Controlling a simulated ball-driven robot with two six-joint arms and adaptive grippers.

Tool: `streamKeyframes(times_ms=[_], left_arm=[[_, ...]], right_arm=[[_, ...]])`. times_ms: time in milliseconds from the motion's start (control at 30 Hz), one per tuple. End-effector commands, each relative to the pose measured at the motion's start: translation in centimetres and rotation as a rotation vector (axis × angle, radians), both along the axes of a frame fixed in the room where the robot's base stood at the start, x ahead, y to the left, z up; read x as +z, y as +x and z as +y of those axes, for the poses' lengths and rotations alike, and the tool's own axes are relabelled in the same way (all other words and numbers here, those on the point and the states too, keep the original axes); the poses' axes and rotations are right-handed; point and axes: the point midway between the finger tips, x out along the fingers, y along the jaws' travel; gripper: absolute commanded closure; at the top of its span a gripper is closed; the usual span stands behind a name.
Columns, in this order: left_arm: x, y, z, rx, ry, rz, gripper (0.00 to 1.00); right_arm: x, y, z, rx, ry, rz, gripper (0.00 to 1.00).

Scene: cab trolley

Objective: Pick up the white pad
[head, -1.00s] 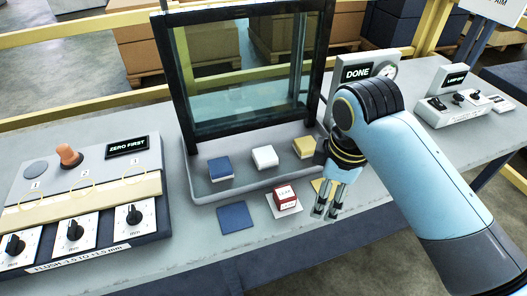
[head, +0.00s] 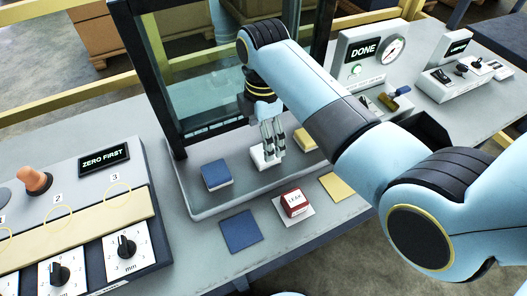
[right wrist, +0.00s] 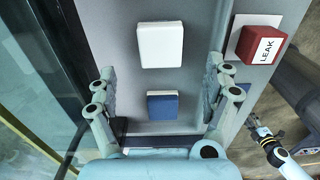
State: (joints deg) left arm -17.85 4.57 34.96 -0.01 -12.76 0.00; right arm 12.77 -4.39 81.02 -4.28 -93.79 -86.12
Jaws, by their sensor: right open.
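The white pad (head: 258,160) sits in the grey tray (head: 196,213) between a blue pad (head: 216,175) and a yellow pad (head: 306,139). My right gripper (head: 273,141) is over the white pad in the head view, and its fingers hide part of it. In the right wrist view the white pad (right wrist: 160,45) lies just beyond the spread, empty fingertips (right wrist: 160,70), and the blue pad (right wrist: 162,106) shows between the fingers. My left gripper (right wrist: 254,127) shows small at the lower right of the right wrist view; its jaws are too small to read.
A red LEAK block (head: 293,202) stands on a white square in front of the tray, between flat blue (head: 240,231) and yellow (head: 336,187) squares. A dark-framed glass panel (head: 205,90) rises behind the pads. A dial box (head: 125,243) stands left, a DONE box (head: 362,60) right.

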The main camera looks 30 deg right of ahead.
Motion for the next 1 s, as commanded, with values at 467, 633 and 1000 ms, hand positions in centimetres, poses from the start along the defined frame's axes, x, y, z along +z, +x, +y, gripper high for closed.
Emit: streamKeyframes(times_ms=[467, 633, 1000], left_arm=[[0.0, 2.7, -0.1, -0.001, -0.001, -0.042, 0.58], [-0.1, 2.4, -0.1, -0.001, -0.001, -0.037, 0.58], [-0.2, 1.3, -0.1, -0.001, -0.001, -0.02, 0.58]], right_arm=[[-5.9, -0.2, -0.4, -0.001, -0.001, 0.001, 0.15], [-6.7, -0.2, -0.4, -0.001, 0.0, -0.002, 0.15], [-6.7, -0.2, -0.4, -0.002, 0.0, -0.002, 0.44]])
